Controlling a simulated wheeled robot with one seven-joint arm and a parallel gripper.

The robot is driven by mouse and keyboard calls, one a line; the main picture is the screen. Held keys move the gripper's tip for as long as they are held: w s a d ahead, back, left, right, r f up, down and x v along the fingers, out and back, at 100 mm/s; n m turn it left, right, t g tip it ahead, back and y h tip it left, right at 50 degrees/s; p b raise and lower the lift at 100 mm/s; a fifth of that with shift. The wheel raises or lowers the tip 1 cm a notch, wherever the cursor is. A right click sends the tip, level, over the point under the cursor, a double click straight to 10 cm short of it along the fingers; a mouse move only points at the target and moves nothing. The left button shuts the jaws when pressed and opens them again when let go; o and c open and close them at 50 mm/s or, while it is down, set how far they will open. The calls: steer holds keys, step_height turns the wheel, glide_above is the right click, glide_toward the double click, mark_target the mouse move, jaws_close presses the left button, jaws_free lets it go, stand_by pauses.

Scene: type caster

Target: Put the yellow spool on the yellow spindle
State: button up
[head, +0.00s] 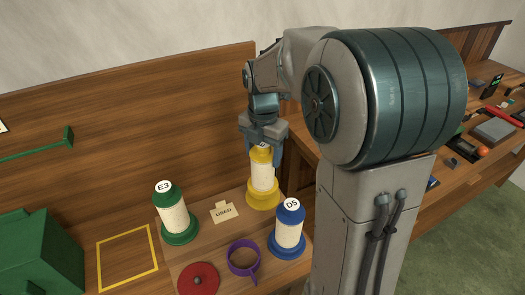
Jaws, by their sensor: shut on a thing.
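The yellow spool (262,180), wound with cream thread, stands upright at the back right of the board in the head view. My gripper (262,147) points down over it and is shut on its top, one finger on each side. The fingers partly hide the label on its top. I cannot tell whether the spool's yellow base touches the surface below. No separate yellow spindle can be made out.
A green spool (174,218) labelled E3 and a blue spool (289,229) labelled D5 stand nearby. A "USED" tag (223,212), purple ring (243,260) and red disc (198,279) lie between and in front. A yellow square outline (127,258) is bare. A green block (35,255) stands left.

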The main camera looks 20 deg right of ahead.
steer(key=shift+f+b, duration=1.15)
steer(key=shift+f, duration=0.4)
steer(key=o, duration=1.6)
steer(key=shift+r+p, duration=2.35)
steer(key=shift+r, duration=0.65)
